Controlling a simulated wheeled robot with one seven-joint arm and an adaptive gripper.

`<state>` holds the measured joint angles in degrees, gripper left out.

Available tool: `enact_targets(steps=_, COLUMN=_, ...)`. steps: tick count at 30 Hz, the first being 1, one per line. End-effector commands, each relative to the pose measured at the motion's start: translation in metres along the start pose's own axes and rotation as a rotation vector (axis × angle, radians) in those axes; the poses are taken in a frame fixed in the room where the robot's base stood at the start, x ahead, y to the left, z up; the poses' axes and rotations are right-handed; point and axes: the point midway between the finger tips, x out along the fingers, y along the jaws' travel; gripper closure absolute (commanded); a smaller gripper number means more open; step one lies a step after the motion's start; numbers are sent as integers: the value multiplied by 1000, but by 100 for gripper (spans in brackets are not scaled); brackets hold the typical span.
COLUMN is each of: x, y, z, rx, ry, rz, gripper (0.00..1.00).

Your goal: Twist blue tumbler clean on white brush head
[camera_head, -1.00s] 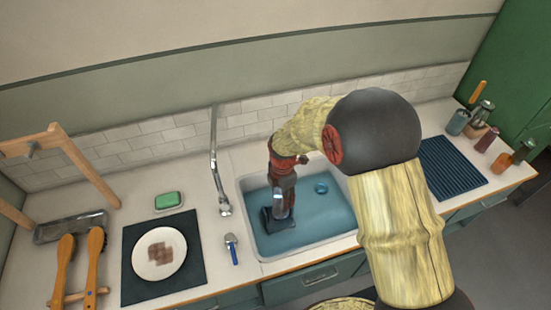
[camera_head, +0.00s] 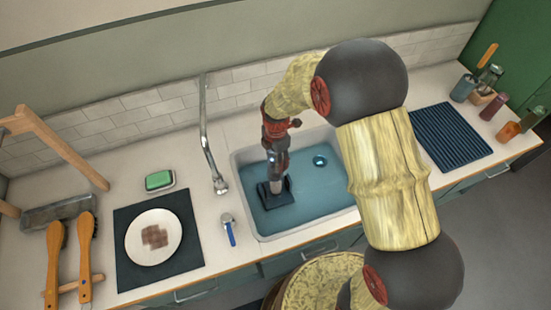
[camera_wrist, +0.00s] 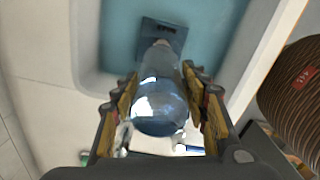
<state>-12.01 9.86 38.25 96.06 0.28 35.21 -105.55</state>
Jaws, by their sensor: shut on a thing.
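My gripper (camera_head: 276,160) points down into the sink in the head view. In the wrist view its two fingers (camera_wrist: 160,82) are shut on the sides of a clear blue tumbler (camera_wrist: 158,105). The tumbler's far end reaches toward a dark blue block (camera_wrist: 165,33) in the sink. A small pale part (camera_wrist: 162,43) shows between tumbler and block, perhaps the brush; the white brush head is not clearly visible. In the head view the block (camera_head: 276,193) lies in the left part of the sink, right below my gripper. Whether the tumbler touches it is unclear.
The sink (camera_head: 310,200) has a round blue-ringed drain (camera_head: 320,160). A faucet (camera_head: 210,150) stands at its left. Left are a blue-handled tool (camera_head: 230,232), a plate (camera_head: 153,237), green soap (camera_head: 159,180) and wooden brushes (camera_head: 84,262). Right are a ribbed mat (camera_head: 450,137) and several containers.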

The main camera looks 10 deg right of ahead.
Motion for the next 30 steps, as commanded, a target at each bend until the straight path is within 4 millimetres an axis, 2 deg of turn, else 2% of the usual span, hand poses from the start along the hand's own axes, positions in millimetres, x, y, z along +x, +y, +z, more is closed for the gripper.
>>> enact_targets(steps=30, x=85, y=-1, z=0, rx=0, ry=0, rz=0, gripper=96)
